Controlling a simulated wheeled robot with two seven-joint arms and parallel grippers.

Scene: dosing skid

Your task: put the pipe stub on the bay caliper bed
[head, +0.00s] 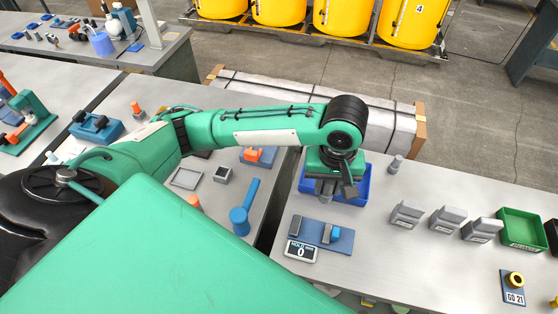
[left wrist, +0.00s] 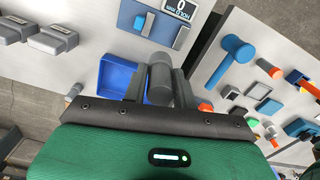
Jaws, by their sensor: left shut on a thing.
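My left gripper (head: 330,190) hangs over the blue bin (head: 362,185) on the bench, fingers pointing down. In the left wrist view my left gripper (left wrist: 160,92) is shut on a grey cylinder, the pipe stub (left wrist: 160,77), held between its two fingers. In the head view the stub is hard to tell from the fingers. The caliper bed (head: 317,233) is a blue plate in front of the bin, with a grey jaw at its left and a blue-and-grey jaw at its right. It also shows in the left wrist view (left wrist: 160,22). My right gripper is not in view.
A display (head: 300,250) reading 0 lies before the caliper. A blue hammer-shaped tool (head: 243,210) lies left, across a gap between benches. A small grey cylinder (head: 396,164), several grey blocks (head: 447,218) and a green tray (head: 522,230) stand right.

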